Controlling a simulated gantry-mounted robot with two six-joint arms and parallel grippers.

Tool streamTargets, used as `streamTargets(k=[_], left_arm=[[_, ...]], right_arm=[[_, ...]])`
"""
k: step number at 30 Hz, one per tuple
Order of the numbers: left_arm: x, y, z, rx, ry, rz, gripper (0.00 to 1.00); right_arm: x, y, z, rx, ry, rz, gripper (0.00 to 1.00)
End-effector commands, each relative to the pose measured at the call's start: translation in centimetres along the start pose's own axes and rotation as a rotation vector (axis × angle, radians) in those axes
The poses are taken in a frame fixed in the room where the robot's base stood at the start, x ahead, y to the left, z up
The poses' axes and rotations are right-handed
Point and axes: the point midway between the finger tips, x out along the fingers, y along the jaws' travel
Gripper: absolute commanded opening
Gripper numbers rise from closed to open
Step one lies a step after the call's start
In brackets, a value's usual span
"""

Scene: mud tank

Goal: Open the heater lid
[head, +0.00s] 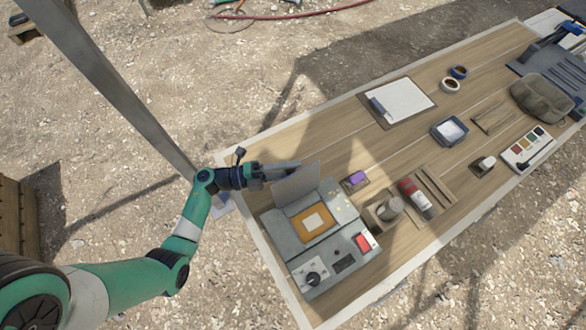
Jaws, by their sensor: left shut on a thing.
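The heater (345,225) is a grey box at the near left end of the wooden table. Its grey lid (298,184) stands raised at the back left edge, tilted up from the box. An orange-framed opening with a pale square (313,221) shows uncovered in the top. My left gripper (290,172) reaches in from the left and is shut on the lid's upper edge. The exact contact of the fingers is too small to see clearly. My right gripper is not in view.
On the wooden table (345,133), a purple block (356,178), a metal cup (389,208) and a red-and-white can (415,197) stand right of the heater. A clipboard (402,101) lies farther back. Bare tabletop lies behind the heater.

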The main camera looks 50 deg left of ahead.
Motion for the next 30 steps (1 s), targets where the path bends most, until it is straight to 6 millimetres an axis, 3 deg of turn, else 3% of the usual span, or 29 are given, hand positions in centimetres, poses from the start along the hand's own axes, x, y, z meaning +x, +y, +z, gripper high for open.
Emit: streamTargets(k=[4,12,13,17,18,30], left_arm=[[-0.64,0.87,1.58,-0.128,0.000,-0.055,0.00],[-0.69,0.63,1.63,-0.146,0.001,-0.061,0.00],[-0.68,0.63,1.63,-0.146,0.001,-0.061,0.41],[-0.68,0.62,1.62,-0.145,0.001,-0.061,0.64],[-0.68,0.62,1.62,-0.145,0.001,-0.061,0.68],[-0.91,0.63,1.66,-0.144,-0.001,-0.061,0.68]], right_arm=[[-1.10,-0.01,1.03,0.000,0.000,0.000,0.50],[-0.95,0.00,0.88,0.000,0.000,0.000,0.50],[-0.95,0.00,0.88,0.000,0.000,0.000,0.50],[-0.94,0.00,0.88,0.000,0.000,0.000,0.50],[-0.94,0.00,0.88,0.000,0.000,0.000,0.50],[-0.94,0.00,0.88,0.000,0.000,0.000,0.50]])
